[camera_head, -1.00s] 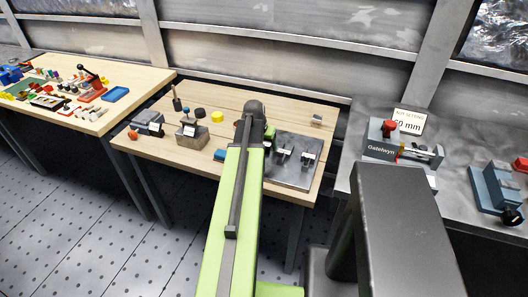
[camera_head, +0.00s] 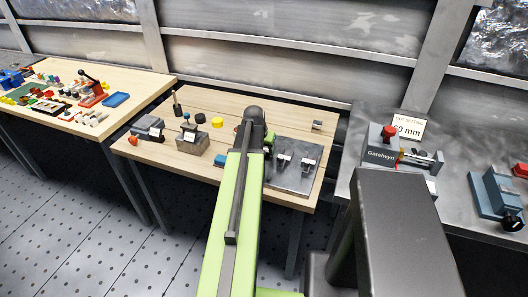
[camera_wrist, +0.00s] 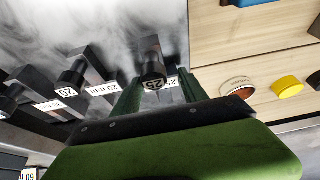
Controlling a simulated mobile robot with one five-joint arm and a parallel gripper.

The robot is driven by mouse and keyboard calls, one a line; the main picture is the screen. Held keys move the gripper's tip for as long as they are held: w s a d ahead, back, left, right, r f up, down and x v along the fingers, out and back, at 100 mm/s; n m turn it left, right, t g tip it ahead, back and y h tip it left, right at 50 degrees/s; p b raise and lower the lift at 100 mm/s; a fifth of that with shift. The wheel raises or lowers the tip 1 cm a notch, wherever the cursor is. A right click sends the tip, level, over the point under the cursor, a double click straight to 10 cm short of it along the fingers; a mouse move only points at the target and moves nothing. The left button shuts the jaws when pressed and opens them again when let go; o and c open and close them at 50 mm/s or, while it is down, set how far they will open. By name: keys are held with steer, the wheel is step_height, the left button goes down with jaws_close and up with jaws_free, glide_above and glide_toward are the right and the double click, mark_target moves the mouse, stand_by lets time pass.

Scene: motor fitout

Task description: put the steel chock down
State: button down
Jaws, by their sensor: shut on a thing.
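The steel chock (camera_wrist: 152,66) is a dark block with a round end marked 25. In the wrist view it stands between the two green fingers of my gripper (camera_wrist: 158,92), which is shut on it. Its far end lies over the grey steel plate (camera_wrist: 110,25); I cannot tell whether it touches the plate. The plate also shows in the head view (camera_head: 290,181), on the wooden bench to the right of my arm.
Other dark chocks with white labels stand on the plate, one marked 20 mm (camera_wrist: 98,82). A yellow disc (camera_wrist: 287,87) and a round brown-topped piece (camera_wrist: 238,87) lie on the bare wood beside it. A grey bench with the Gatehwyn device (camera_head: 382,150) stands to the right.

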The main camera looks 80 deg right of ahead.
steer(key=shift+r, duration=0.15)
steer(key=r+p, duration=0.4)
steer(key=p, duration=0.1)
steer(key=shift+s+a+r, duration=0.1)
steer(key=shift+s+r, duration=0.1)
steer(key=shift+r, duration=0.2)
steer(key=s+a+r+p, duration=0.4)
steer(key=s+r+p, duration=0.2)
steer(key=s, duration=0.4)
steer(key=shift+s+a, duration=0.15)
steer(key=shift+s, duration=0.1)
